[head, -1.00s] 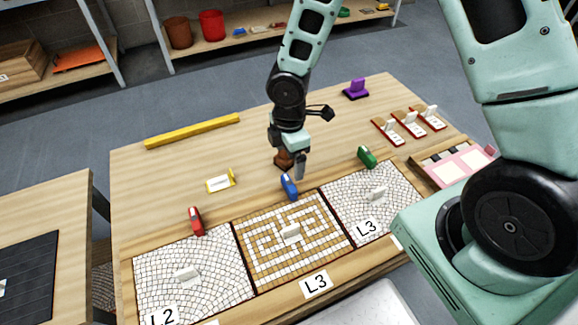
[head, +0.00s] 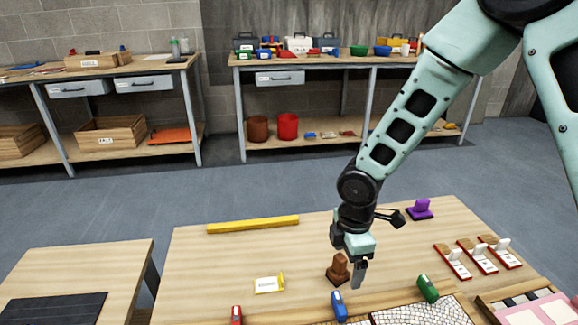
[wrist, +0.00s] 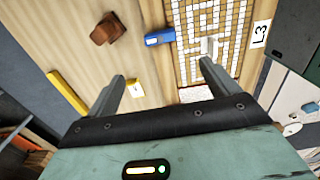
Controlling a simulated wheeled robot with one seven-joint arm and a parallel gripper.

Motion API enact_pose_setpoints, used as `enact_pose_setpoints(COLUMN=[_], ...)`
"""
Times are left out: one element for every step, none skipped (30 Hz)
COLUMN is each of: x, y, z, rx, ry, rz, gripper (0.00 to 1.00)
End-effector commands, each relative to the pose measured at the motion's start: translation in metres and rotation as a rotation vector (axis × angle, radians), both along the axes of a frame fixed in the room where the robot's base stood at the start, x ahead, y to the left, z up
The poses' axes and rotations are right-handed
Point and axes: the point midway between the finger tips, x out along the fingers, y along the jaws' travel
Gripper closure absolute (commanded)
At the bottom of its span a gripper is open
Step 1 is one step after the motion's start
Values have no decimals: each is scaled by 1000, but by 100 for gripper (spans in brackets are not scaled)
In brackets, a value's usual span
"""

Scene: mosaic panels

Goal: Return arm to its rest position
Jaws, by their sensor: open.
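My gripper (head: 352,274) hangs over the table in the head view, pointing down, close to a brown block-like object (head: 337,268). In the wrist view my gripper (wrist: 162,78) has its two fingers spread wide with nothing between them. The brown object (wrist: 108,29) lies beyond the fingers there, apart from them. A blue clamp-like tool (wrist: 159,38) sits at the edge of a tan and white mosaic panel (wrist: 205,20) with a light handle.
The work table (head: 210,265) also holds a yellow bar (head: 253,224), a yellow-edged card (head: 268,284), a purple object (head: 419,209), a green tool (head: 428,288), a red tool (head: 236,315) and red-edged sample boards (head: 477,256). Shelving with bins stands behind. The table's left middle is mostly clear.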

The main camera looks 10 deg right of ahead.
Motion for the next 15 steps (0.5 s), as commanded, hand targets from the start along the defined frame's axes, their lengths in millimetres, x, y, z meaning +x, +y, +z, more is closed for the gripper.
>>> enact_pose_setpoints(x=[-2, -4, -8, -13, -17, -25, -32, -39, -49, -58, -66, -77, -86, -95, -107], y=[2, 4, 7, 10, 13, 18, 21, 24, 29, 32, 35, 39, 41, 44, 47], z=[9, 16, 27, 37, 48, 65, 78, 91, 107, 119, 131, 146, 157, 168, 182], rx=[-2, -4, -8, -12, -15, -18, -21, -23, -24, -25, -24, -22, -20, -16, -12], ry=[-5, -7, -9, -11, -13, -17, -19, -21, -24, -25, -26, -27, -27, -27, -26], rz=[-12, -26, -51, -74, -103, -146, -183, -221, -273, -313, -352, -405, -444, -483, -536], gripper=[13, 13, 13, 13, 13, 13, 13, 13, 13, 13, 13, 13, 13, 13, 13])
